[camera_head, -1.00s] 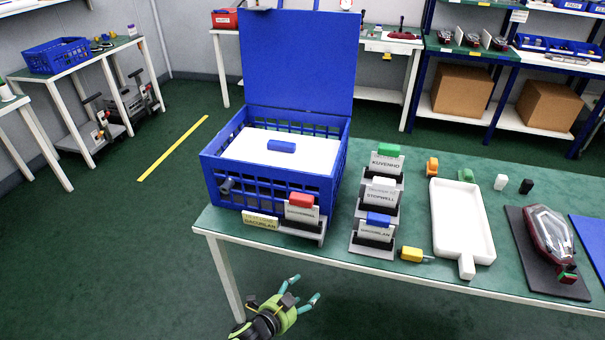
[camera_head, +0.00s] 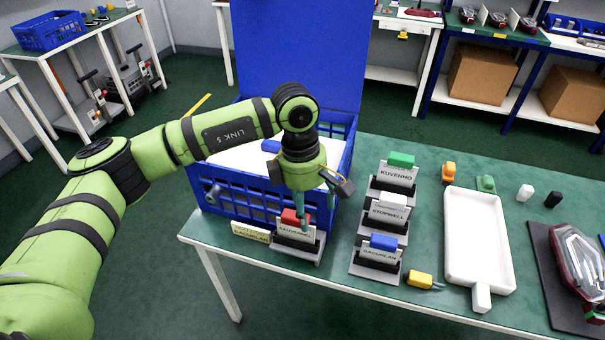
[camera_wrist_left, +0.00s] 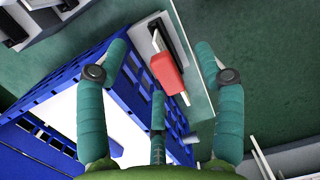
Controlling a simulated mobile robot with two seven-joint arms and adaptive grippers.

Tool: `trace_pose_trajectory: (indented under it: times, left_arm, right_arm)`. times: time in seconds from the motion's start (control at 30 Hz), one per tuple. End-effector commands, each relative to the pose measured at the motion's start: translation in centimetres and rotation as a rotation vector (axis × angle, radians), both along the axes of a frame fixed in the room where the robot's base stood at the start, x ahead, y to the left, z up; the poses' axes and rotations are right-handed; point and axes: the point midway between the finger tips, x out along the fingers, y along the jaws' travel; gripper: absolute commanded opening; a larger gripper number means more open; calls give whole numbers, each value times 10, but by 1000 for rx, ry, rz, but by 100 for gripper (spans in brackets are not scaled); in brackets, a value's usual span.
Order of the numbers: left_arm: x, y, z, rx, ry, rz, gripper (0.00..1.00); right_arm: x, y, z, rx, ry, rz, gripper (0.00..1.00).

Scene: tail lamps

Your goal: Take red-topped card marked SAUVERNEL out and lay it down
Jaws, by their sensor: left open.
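The red-topped card (camera_head: 292,216) stands upright in a small grey holder (camera_head: 297,251) at the table's front left, in front of the blue crate. Its lettering is partly covered by a finger. My left gripper (camera_head: 305,215) points down right by the card, its fingers open. In the left wrist view the red top (camera_wrist_left: 167,74) lies between the spread fingers of the left gripper (camera_wrist_left: 161,48); I cannot tell whether any finger touches it. My right gripper is not in view.
The blue crate (camera_head: 236,200) with raised lid stands behind the card. To the right are holders with a green-topped (camera_head: 401,160), a white-topped (camera_head: 392,202) and a blue-topped card (camera_head: 383,242). A white tray (camera_head: 457,240) lies further right.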

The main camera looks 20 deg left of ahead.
Motion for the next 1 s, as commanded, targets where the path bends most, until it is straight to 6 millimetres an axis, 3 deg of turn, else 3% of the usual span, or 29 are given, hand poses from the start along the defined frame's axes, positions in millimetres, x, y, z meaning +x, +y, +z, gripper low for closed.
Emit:
trace_pose_trajectory:
  times: [0.1, 0.27, 0.7, 1.0]
  left_arm:
    - [7, 25, 10, 108, -38, -13, 69]
    - [9, 35, 5, 148, -45, -17, 69]
    - [9, 33, -52, 142, -45, -17, 69]
    - [9, 33, -59, 142, -46, -17, 69]
  right_arm:
    - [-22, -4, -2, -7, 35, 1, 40]
    - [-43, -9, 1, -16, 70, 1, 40]
    - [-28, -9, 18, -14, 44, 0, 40]
    - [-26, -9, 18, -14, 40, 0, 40]
